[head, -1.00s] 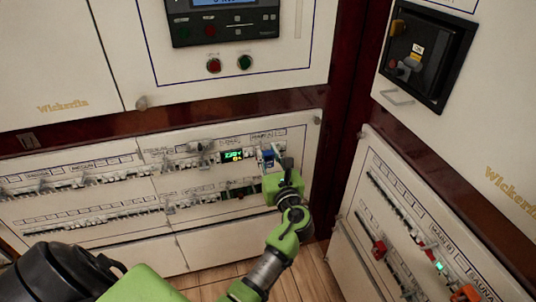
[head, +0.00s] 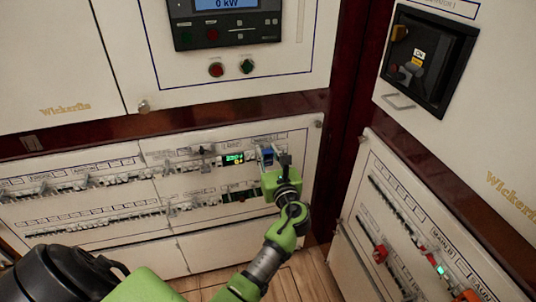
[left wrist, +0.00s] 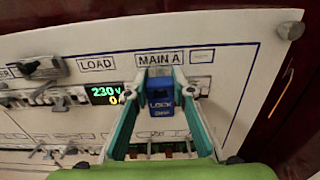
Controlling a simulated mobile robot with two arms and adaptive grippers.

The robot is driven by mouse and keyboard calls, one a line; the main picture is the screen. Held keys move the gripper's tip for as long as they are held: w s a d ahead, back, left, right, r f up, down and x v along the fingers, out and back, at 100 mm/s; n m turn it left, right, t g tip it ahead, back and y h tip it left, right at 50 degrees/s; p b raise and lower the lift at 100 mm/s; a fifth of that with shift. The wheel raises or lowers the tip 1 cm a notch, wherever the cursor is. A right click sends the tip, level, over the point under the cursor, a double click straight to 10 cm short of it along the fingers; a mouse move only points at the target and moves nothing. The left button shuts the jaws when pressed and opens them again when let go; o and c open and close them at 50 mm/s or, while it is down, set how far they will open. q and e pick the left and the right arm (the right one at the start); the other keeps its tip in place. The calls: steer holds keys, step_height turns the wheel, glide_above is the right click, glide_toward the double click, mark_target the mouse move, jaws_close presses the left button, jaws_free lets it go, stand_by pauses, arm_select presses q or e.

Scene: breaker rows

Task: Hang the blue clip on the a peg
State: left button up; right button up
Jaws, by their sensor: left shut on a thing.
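The blue clip (left wrist: 160,93), with LOCK lettering on its face, sits between the two teal-edged fingers of my left gripper (left wrist: 161,84) in the left wrist view. It is directly below the MAIN A label (left wrist: 160,58). The gripper is shut on it. In the head view the blue clip (head: 267,156) shows at the tips of my green left gripper (head: 269,164), at the right end of the upper breaker row. I cannot make out the a peg; the clip and fingers may hide it. I cannot tell whether the clip touches the panel. My right gripper is not in view.
A lit green display (left wrist: 104,95) is just left of the left finger, with breakers (left wrist: 40,97) beyond it. A lower breaker row (head: 100,219) runs beneath. A second panel (head: 400,215) with red switches stands at the right, past a dark red post.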

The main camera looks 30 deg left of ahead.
mark_target(268, 155)
arm_select(q)
steer(key=shift+x, duration=0.85)
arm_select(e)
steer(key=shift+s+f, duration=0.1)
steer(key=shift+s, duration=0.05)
arm_select(q)
steer(key=o, duration=1.1)
steer(key=shift+d, duration=0.1)
steer(key=v, duration=0.6)
steer(key=shift+s+d, duration=0.2)
steer(key=shift+s, duration=0.05)
steer(key=shift+s+d, duration=0.35)
steer(key=shift+d, duration=0.05)
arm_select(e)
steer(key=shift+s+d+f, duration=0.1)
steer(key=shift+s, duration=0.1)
